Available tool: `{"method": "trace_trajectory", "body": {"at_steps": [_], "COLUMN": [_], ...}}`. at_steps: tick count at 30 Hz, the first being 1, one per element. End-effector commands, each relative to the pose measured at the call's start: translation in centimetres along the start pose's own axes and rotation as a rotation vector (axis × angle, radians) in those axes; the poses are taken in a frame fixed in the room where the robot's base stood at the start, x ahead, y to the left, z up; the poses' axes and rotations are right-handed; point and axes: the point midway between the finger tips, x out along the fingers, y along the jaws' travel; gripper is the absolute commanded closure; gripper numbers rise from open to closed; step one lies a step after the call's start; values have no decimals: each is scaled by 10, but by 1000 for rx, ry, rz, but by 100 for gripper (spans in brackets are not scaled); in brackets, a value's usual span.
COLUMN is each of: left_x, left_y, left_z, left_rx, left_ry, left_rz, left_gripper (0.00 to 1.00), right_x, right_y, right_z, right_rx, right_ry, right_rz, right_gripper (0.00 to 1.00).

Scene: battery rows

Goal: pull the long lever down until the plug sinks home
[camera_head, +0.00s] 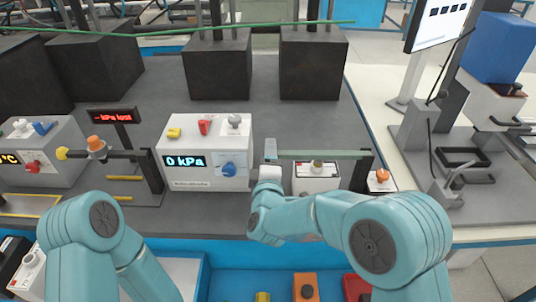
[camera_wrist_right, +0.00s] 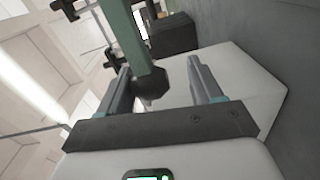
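A long green lever (camera_head: 325,155) runs level from a dark post (camera_head: 362,170) on its right towards my right gripper (camera_head: 270,150). In the right wrist view the green bar (camera_wrist_right: 125,35) ends in a dark knob (camera_wrist_right: 151,86). The knob is between the two spread fingers of my right gripper (camera_wrist_right: 160,78), with gaps at its sides. A small white box (camera_head: 317,182) stands under the lever, with an olive-grey piece (camera_head: 317,165) on top that may be the plug. My left gripper is out of view; only my left arm shows.
A white gauge box (camera_head: 205,150) reading 0 kPa stands left of my right gripper. An orange button (camera_head: 382,175) is right of the post. Black blocks (camera_head: 313,65) stand behind.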

Motion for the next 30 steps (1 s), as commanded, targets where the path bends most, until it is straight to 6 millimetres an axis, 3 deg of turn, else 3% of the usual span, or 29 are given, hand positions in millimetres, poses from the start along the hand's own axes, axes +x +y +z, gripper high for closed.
{"method": "trace_trajectory", "body": {"at_steps": [11, 14, 24, 30], "left_x": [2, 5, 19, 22], "left_y": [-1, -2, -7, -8], "left_z": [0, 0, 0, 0], "left_rx": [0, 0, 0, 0], "left_ry": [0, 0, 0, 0], "left_rz": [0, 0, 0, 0], "left_gripper": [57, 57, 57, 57], "right_x": [-7, -24, -114, -150], "right_y": [3, 3, 1, 1], "right_z": [-1, -1, -1, 0], "right_rx": [1, 1, 0, 2], "right_ry": [1, 3, 5, 2], "right_rz": [8, 8, 5, 4], "right_gripper": [36, 36, 36, 36]}}
